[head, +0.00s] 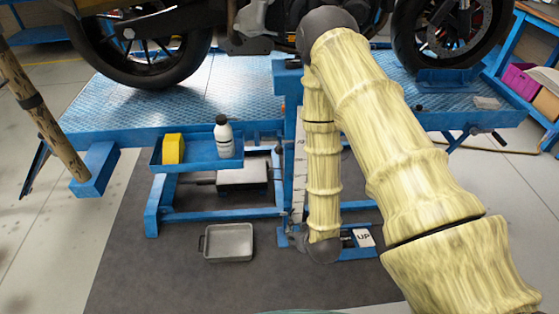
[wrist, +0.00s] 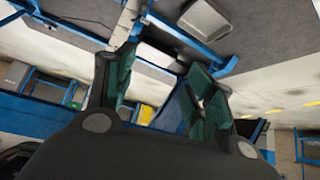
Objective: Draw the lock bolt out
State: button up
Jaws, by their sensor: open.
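My gripper (wrist: 162,88) shows in the wrist view, with its green-padded fingers spread apart and nothing clearly held between them. In the head view my arm reaches down in front of the blue lift (head: 240,108), and the gripper itself cannot be made out there. I cannot pick out the lock bolt for certain in either view. My arm covers part of the lift's middle and lower frame. A dark handle (head: 487,134) sticks out at the lift's right side; I cannot tell whether it belongs to the bolt.
A motorcycle stands on the lift, its wheel (head: 143,75) at the left. A blue side tray (head: 198,165) carries a yellow block (head: 174,148) and a bottle (head: 223,136). A grey pan (head: 228,242) lies on the dark mat. A blue foot pedal with an "UP" label (head: 364,238) is beside my arm.

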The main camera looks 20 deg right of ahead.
jog(key=w+d+r+t+b, duration=0.1)
jog(key=w+r+t+b, duration=0.2)
jog(key=w+t+b, duration=0.75)
jog(key=n, duration=0.1)
send_near(280, 153)
jog(key=w, duration=0.1)
jog(key=shift+g+h, duration=0.25)
jog(key=shift+h, duration=0.15)
jog(key=w, duration=1)
jog(key=shift+w+r+p, duration=0.15)
jog(key=shift+w+p, duration=0.2)
jog(key=shift+p, duration=0.05)
